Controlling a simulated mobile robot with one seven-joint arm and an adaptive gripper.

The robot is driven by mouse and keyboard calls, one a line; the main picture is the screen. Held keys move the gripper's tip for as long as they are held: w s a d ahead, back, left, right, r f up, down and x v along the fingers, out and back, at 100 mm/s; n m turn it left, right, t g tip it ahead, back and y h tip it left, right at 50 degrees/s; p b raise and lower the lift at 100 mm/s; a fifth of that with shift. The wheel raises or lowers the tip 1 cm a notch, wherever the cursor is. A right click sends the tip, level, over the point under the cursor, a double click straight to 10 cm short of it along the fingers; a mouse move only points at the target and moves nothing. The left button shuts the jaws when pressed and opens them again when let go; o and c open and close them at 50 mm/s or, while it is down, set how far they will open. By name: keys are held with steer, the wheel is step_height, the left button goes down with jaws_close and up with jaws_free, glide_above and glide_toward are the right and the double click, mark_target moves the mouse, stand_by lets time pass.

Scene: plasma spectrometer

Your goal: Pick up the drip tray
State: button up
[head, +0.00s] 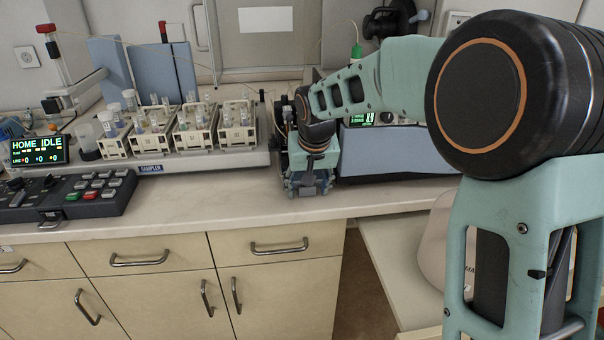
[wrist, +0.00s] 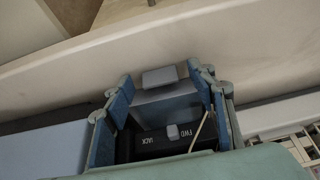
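My gripper (head: 309,184) points down at the counter's front edge, between the sampler and the blue-grey instrument in the head view. In the wrist view its two fingers (wrist: 160,82) are wide apart, with blue pads facing each other. Between them is a grey box-like piece with a small front tab (wrist: 165,77), which looks like the drip tray (wrist: 165,108). The pads are close to its sides; I cannot tell whether they touch it. In the head view my gripper hides most of the tray.
The sampler (head: 215,158) with several vial racks stands left of my gripper. A black keypad (head: 75,193) and a display reading "HOME IDLE" (head: 38,150) are farther left. The blue-grey instrument (head: 395,152) is close on the right. The counter front (head: 215,205) is clear.

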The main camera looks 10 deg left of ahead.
steer(key=c, duration=1.2)
steer(key=shift+o, duration=0.2)
steer(key=shift+r, duration=0.1)
